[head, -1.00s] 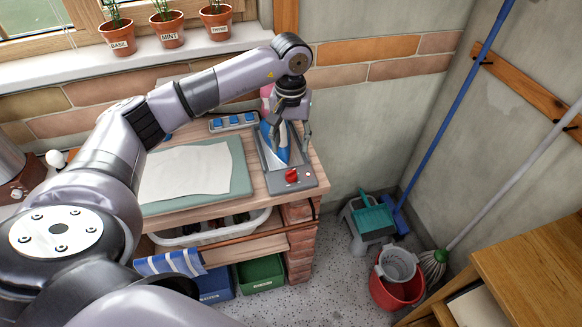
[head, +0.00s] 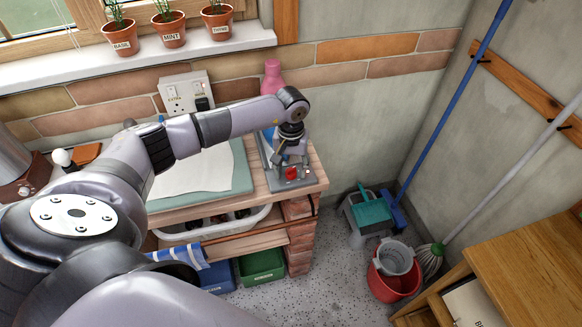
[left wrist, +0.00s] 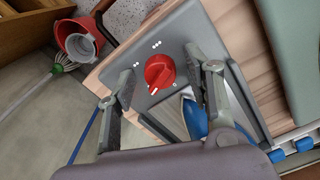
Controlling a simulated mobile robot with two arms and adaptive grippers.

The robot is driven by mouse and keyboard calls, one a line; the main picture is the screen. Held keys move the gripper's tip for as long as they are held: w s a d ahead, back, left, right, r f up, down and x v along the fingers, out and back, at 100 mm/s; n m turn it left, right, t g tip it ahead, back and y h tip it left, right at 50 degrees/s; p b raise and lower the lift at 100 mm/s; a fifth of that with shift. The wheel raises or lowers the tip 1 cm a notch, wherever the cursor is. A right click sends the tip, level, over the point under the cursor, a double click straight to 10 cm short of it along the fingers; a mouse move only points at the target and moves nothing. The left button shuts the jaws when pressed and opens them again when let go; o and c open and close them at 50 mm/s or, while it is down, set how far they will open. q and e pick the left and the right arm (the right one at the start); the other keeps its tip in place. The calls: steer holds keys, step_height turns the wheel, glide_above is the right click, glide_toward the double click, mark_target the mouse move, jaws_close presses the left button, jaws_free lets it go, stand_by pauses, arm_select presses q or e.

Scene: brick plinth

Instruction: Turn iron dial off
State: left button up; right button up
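The red iron dial (head: 292,173) is on the front end of the grey iron stand (head: 279,185). In the left wrist view the dial (left wrist: 161,72) has a white pointer mark aimed toward the lower left, with small dot marks and a ring mark around it. My left gripper (head: 289,158) is over the dial. In the left wrist view its fingers (left wrist: 161,65) are open, one on each side of the dial, with gaps; contact is not visible. The blue and white iron (left wrist: 194,118) lies on the stand, partly hidden by a finger. My right gripper is not in view.
A pink bottle (head: 272,75) and a wall socket (head: 187,95) are behind my left arm. A green mat (head: 243,181) with white cloth lies left of the stand. Potted herbs (head: 168,30) line the sill. A red bucket (head: 394,287) stands on the floor to the right.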

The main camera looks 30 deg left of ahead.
arm_select(q)
jaws_close()
stand_by(0.4)
steer(key=n+b, duration=0.3)
steer(key=shift+f, duration=0.2)
steer(key=n+b, duration=0.2)
steer(key=n, duration=0.1)
steer(key=shift+n, duration=0.3)
steer(key=n+b, duration=0.2)
steer(key=n, duration=0.1)
steer(key=shift+r+n, duration=0.1)
steer(key=shift+n, duration=0.2)
steer(key=shift+r+n+b, duration=0.1)
steer(key=shift+n+b, duration=0.85)
steer(key=shift+n, duration=0.95)
